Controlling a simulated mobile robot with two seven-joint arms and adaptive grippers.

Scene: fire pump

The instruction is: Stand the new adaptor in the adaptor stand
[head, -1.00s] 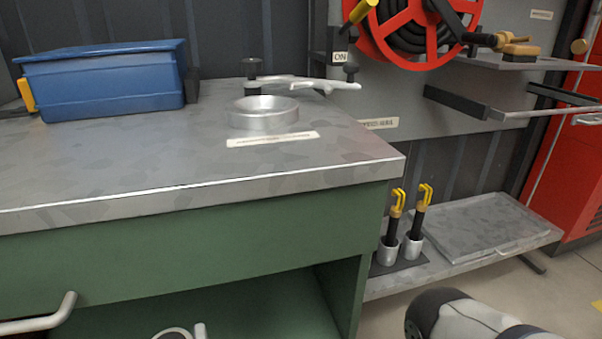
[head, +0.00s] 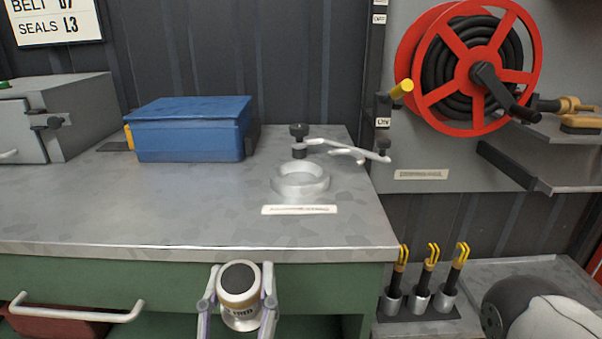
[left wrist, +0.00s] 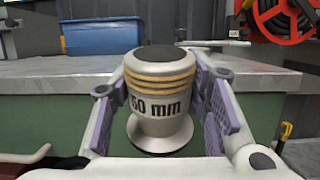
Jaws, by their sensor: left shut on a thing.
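The new adaptor (head: 239,290), a silver cylinder with a dark top, tan bands and a mark reading "60 mm" or "50 mm" in the left wrist view (left wrist: 158,103), is upright between the fingers of my left gripper (head: 240,269). The gripper is shut on its sides, in front of the bench's front edge. The adaptor stand appears to be the silver ring (head: 300,183) on the bench top, empty, with a label in front too small to read. It lies beyond the adaptor, to its right. My right gripper is out of view.
A blue box (head: 190,130) and a grey cabinet (head: 55,115) stand on the bench (head: 150,215) at left. A pale wrench-like tool (head: 345,148) lies behind the ring. A red hose reel (head: 470,65) hangs at right. The bench top before the ring is clear.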

